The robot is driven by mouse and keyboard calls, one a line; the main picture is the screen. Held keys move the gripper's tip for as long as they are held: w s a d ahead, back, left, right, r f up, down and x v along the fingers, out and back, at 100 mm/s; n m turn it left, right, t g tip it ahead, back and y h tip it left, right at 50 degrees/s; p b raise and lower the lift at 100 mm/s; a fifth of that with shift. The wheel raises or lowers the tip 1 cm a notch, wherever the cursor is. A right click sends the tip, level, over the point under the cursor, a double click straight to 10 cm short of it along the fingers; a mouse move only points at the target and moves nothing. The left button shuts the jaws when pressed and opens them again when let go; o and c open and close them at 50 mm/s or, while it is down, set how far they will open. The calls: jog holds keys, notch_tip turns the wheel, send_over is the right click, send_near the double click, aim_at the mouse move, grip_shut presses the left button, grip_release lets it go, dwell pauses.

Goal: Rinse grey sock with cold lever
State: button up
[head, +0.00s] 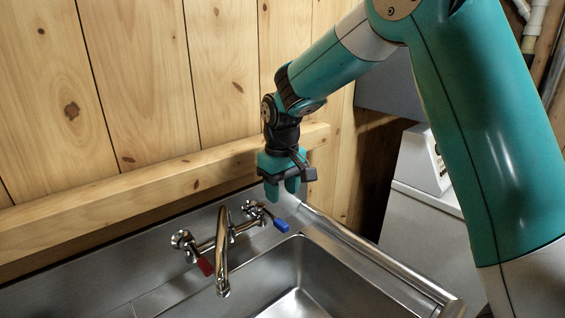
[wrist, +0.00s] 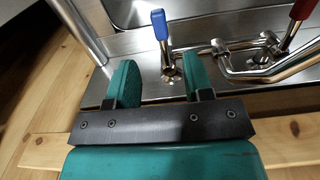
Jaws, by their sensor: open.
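My gripper (head: 281,190) is open and empty, pointing down above the back right of the sink, over the blue lever. In the wrist view my gripper (wrist: 160,82) shows its two teal fingers apart, with the blue lever (wrist: 160,25) showing between and beyond them. In the head view the blue lever (head: 281,225) sits at the right end of the tap (head: 222,255). The red lever (head: 205,266) is at its left end; it also shows at the wrist view's upper right (wrist: 302,9). No grey sock is visible in either view.
The steel sink (head: 300,262) has an empty-looking visible basin. A wooden rail (head: 150,190) runs along the plank wall behind it. A steel rounded edge (head: 375,258) borders the sink on the right. A white appliance (head: 424,160) stands farther right.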

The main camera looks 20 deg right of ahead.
notch_tip(320, 180, up, 8)
jog(key=shift+r+b, duration=0.15)
jog(key=shift+b, duration=0.15)
dwell(0.3)
jog(key=s+a+n+y, duration=0.1)
jog(key=s+a, duration=0.2)
jog(key=s, duration=0.6)
jog(key=s+a+f+n+y, duration=0.1)
jog(key=s+a, duration=0.2)
jog(key=s, duration=0.6)
jog(key=s+a+f+n+y, duration=0.1)
jog(key=s+a+n+y, duration=0.1)
jog(key=s, duration=0.8)
jog(key=shift+a, duration=0.65)
